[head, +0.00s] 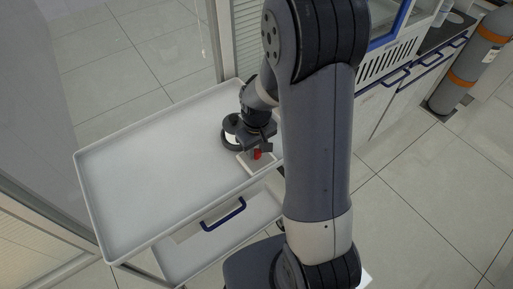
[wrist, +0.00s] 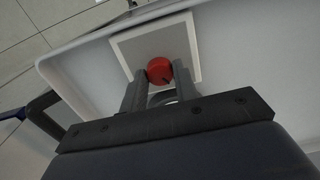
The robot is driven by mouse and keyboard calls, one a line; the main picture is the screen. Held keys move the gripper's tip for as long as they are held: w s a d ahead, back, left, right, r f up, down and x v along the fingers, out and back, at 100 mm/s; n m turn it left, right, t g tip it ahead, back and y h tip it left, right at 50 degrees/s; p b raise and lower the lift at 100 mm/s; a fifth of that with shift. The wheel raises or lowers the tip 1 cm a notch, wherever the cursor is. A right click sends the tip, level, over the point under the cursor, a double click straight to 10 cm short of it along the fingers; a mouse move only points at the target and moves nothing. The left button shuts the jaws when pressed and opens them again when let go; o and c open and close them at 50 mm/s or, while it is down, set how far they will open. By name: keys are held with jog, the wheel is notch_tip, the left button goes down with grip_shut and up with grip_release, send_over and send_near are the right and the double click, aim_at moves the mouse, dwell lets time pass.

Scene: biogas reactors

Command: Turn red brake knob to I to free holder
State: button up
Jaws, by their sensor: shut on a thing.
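The red brake knob (wrist: 159,70) sits on a square light plate (wrist: 122,43) in the wrist view. My gripper (wrist: 160,76) has its two fingers on either side of the knob and is shut on it. In the head view the red knob (head: 257,155) shows just below my gripper (head: 259,146), near the right edge of the white cart. No I mark can be read in either view. A dark round part with a white middle (head: 232,138) is beside my gripper; I cannot tell whether it is the holder.
The white tray top of the cart (head: 150,180) has a raised rim and is mostly bare. A blue handle (head: 223,214) is on its front side. Cabinets with blue handles (head: 397,77) and a grey gas cylinder with orange bands (head: 470,65) stand at the right. The tiled floor (head: 430,190) at the right is clear.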

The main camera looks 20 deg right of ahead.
aim_at(256, 152)
jog(key=shift+m, duration=0.4)
jog(key=shift+c, duration=0.3)
jog(key=m+b, duration=0.1)
jog(key=m, duration=0.4)
jog(key=shift+m+b, duration=0.3)
jog(key=shift+b, duration=0.05)
jog(key=m+b, duration=0.1)
jog(key=m, duration=0.4)
jog(key=shift+m, duration=0.4)
jog(key=o, duration=1)
jog(key=shift+c, duration=0.2)
notch_tip(256, 152, up, 11)
jog(key=shift+f, duration=0.2)
